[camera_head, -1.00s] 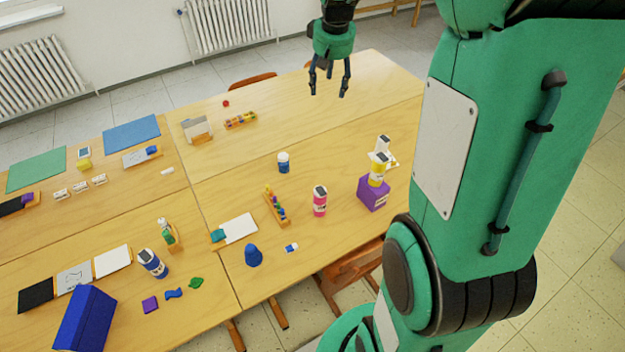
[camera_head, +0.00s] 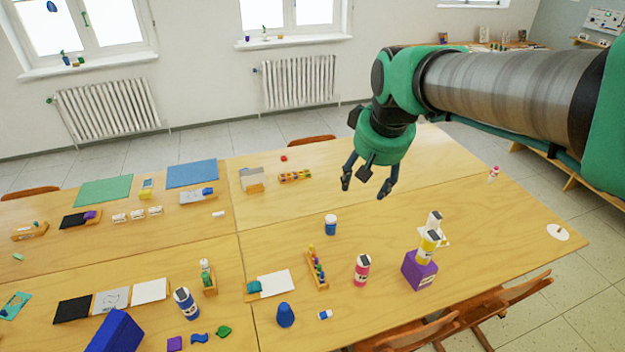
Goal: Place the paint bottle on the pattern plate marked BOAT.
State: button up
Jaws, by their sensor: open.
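My gripper (camera_head: 365,190) is open and empty, its fingers pointing down above the far table. Several bottles could be the paint bottle: a pink one (camera_head: 362,270) right of centre, a blue-and-white one (camera_head: 186,304) at front left, and a yellow one (camera_head: 428,246) on a purple box (camera_head: 419,271). All are apart from my gripper. Flat plates lie at front left: a black one (camera_head: 73,309), a grey one with line marks (camera_head: 111,300) and a white one (camera_head: 151,291). I cannot read BOAT on any plate.
A wooden peg rack (camera_head: 317,269), a blue cone-like piece (camera_head: 285,316) and a big blue box (camera_head: 115,332) stand nearer. The table's right part is mostly clear. Chairs (camera_head: 470,318) line the front edge.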

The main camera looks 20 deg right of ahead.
jog(key=s+a+f, duration=0.1)
jog(key=s+a, duration=0.3)
jog(key=s, duration=0.4)
jog(key=s+a+f+t, duration=0.1)
jog(key=s+a, duration=0.3)
jog(key=s, duration=0.4)
jog(key=shift+s+a+f+n+y, duration=0.3)
jog(key=shift+s+a+f+y, duration=0.05)
jog(key=shift+y, duration=0.05)
jog(key=shift+f, duration=0.1)
notch_tip(320, 180, down, 5)
jog(key=b, duration=0.5)
